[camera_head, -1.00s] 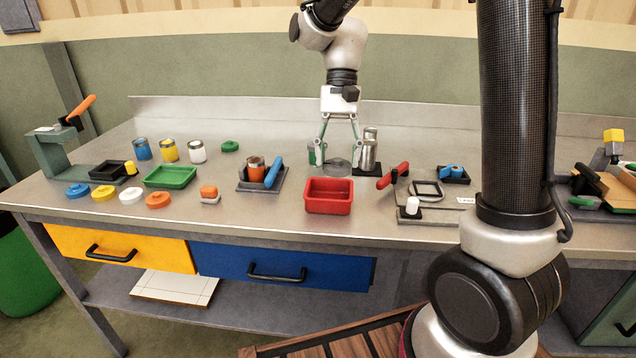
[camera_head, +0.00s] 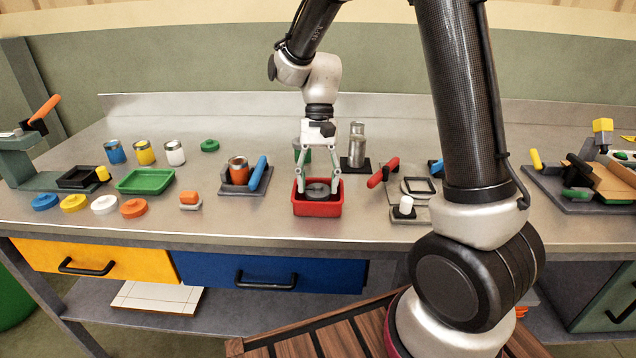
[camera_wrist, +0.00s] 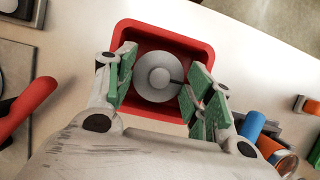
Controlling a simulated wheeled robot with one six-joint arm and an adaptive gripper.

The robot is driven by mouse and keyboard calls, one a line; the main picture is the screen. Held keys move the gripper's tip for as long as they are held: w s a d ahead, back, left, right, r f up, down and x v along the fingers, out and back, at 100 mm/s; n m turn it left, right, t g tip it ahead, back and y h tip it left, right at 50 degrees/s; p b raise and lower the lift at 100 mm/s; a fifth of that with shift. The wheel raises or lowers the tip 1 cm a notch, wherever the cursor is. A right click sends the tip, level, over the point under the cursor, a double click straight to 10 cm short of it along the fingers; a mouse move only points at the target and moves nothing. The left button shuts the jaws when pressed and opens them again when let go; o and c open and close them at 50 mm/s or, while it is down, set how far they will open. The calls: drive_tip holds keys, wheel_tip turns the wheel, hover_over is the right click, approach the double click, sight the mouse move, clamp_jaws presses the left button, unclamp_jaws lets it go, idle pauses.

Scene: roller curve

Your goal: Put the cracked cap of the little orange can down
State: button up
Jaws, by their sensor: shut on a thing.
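My gripper (camera_head: 317,186) is shut on a round grey cap (camera_head: 317,192). The wrist view shows the cap (camera_wrist: 158,76) between the green finger pads (camera_wrist: 162,84), with a raised centre and a dark crack-like line at its right side. The cap is at the red tray (camera_head: 317,209), inside its outline in both views; I cannot tell whether it touches the tray floor. The little orange can (camera_head: 238,168) stands open-topped in a grey holder with a blue handle, left of the tray.
A metal canister (camera_head: 356,148) stands on a black base behind right of the tray. A red-handled clamp (camera_head: 383,172) is close on the right. A green tray (camera_head: 146,181), jars and coloured caps are at the left. Bare bench lies in front of the red tray.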

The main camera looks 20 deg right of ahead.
drive_tip(key=shift+f, duration=0.3)
drive_tip(key=shift+f, duration=0.2)
drive_tip(key=shift+f, duration=0.4)
drive_tip(key=o, duration=0.5)
drive_tip(key=shift+c, duration=0.2)
